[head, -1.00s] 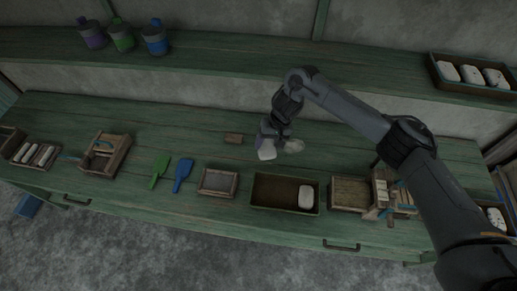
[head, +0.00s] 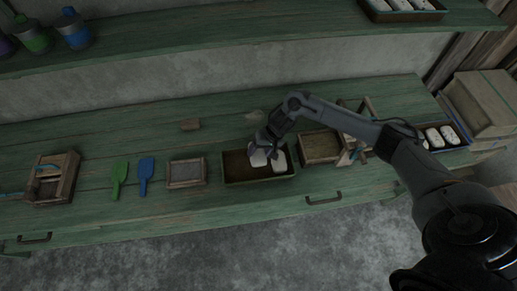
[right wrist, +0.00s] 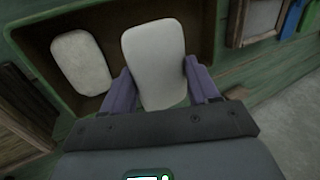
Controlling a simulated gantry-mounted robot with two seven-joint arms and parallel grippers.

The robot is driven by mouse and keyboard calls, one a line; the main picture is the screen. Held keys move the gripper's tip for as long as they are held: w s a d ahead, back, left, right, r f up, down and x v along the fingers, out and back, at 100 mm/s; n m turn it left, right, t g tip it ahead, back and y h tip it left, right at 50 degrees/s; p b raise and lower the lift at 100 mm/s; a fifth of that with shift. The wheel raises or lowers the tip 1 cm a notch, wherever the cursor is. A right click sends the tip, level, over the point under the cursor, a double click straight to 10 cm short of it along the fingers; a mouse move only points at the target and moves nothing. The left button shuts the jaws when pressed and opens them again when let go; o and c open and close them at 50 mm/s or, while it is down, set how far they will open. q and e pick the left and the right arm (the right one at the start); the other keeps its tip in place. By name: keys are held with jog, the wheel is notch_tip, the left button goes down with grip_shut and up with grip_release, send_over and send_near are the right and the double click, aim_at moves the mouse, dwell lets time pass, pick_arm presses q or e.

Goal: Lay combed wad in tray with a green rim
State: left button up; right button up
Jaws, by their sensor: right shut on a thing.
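My right gripper (head: 264,148) is shut on a white combed wad (head: 259,158). In the right wrist view the wad (right wrist: 153,62) sits between the two purple fingers (right wrist: 160,88). The gripper is over the green-rimmed tray (head: 235,181), inside its outline. A second white wad (head: 279,160) lies in the tray's right part, and it also shows in the right wrist view (right wrist: 81,62). The two wads are side by side with a small gap. I cannot tell whether the held wad touches the tray floor. My left gripper is not in view.
A shallow framed tray (head: 186,173) stands left of the green-rimmed tray, with blue (head: 146,175) and green (head: 119,178) paddles beyond it. A wooden box (head: 318,147) stands close on the right.

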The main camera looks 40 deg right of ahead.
notch_tip(320, 180, down, 5)
jog(key=b, duration=0.5)
jog(key=shift+b, duration=0.4)
jog(key=shift+f, duration=0.85)
jog(key=shift+a+p, duration=0.1)
jog(key=shift+p, duration=0.25)
jog(key=shift+s+p, duration=0.1)
jog(key=shift+p, duration=0.25)
jog(key=o, duration=1)
